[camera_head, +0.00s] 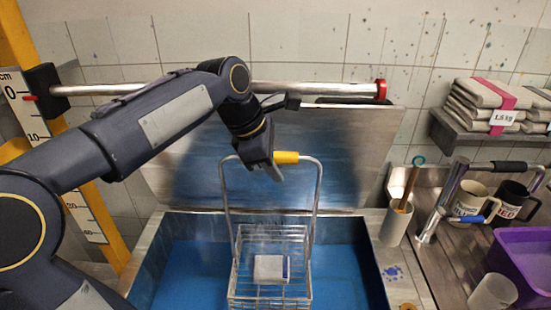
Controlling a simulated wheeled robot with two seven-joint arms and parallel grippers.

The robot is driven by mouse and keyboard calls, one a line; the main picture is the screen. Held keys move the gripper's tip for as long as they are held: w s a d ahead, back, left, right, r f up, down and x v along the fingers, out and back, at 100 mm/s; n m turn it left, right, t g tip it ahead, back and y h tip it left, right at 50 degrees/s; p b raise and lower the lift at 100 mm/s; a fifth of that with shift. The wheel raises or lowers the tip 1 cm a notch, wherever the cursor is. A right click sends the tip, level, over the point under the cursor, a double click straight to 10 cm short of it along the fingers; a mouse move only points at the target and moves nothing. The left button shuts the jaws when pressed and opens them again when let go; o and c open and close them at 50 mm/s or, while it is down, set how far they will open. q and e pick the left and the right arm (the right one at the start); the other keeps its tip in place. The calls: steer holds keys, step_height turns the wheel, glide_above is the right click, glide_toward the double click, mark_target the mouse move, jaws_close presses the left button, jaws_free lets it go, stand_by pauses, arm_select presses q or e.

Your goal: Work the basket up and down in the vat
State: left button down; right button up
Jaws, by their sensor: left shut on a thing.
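The wire basket (240,283) hangs upright by its tall metal handle over the vat (373,262), with a pale block or packet (271,268) inside it. The vat is a steel tank with blue liquid (190,272). The basket's lower part overlaps the liquid in the picture; I cannot tell how deep it sits. My left gripper (274,168) is shut on the handle's top bar, beside its yellow grip (287,157). My fingers hide part of that bar. My right gripper is not in view.
The raised steel lid (345,160) stands behind the vat, below a horizontal metal rail (330,89). A yellow post with a centimetre scale (88,215) is at left.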

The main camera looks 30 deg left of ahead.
arm_select(q)
steer(key=b, duration=0.6)
glide_above(278, 262)
step_height(278, 262, down, 6)
steer(key=f, duration=0.1)
steer(key=shift+s+a+f+b, duration=0.15)
steer(key=shift+f+b, duration=2.6)
steer(key=shift+f, duration=1.45)
steer(key=shift+s+a+f+b, duration=0.1)
steer(key=shift+f+b, duration=2.7)
steer(key=shift+f, duration=1.35)
steer(key=shift+s+a+f+b, duration=0.15)
steer(key=shift+f+b, duration=2.6)
steer(key=shift+f, duration=1.45)
steer(key=shift+d, duration=0.1)
